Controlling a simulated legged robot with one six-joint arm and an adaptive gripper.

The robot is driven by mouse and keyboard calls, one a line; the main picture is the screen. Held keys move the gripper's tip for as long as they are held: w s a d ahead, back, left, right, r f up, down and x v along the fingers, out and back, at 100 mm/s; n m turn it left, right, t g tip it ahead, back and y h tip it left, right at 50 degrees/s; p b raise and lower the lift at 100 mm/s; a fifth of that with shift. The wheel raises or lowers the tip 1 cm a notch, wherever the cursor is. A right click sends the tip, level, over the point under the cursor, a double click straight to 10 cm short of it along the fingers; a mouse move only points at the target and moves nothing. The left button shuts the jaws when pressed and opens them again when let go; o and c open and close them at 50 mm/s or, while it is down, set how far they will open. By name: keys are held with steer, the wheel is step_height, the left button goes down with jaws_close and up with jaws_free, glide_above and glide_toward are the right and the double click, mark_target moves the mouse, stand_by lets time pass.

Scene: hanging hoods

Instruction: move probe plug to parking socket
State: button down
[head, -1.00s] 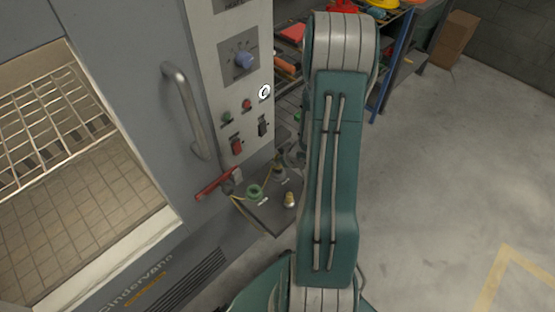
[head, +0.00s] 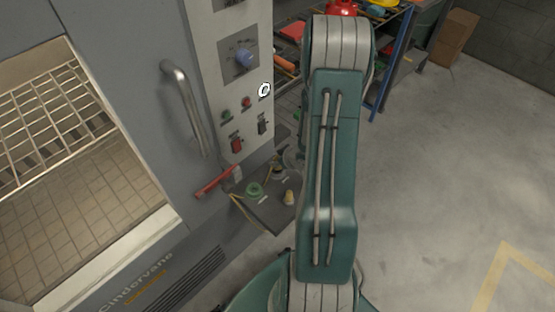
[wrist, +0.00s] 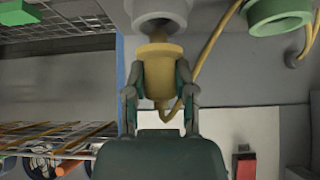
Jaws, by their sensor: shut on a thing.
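My gripper (wrist: 158,95) is shut on the yellow probe plug (wrist: 160,72), with one finger on each side. The plug's collar end points at a grey round socket (wrist: 158,12) and sits right against or just short of it; I cannot tell if it is seated. A yellow cable bends out of the plug's other end. A green ring socket (wrist: 278,14) is at the upper right of the wrist view; it also shows in the head view (head: 254,190) on a grey ledge (head: 270,213). My arm hides most of the gripper in the head view.
A small brass-coloured fitting (head: 289,198) stands on the ledge. A red handle (head: 216,182) lies left of it. The cabinet's control panel (head: 240,90) rises behind, with a knob and switches. A loaded shelf (head: 390,60) stands behind my arm. Open floor is at right.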

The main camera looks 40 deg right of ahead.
steer(key=shift+f, duration=0.8)
steer(key=shift+c, duration=1.8)
jaws_free()
steer(key=v, duration=1.1)
steer(key=shift+s+r, duration=0.3)
steer(key=shift+d, duration=0.1)
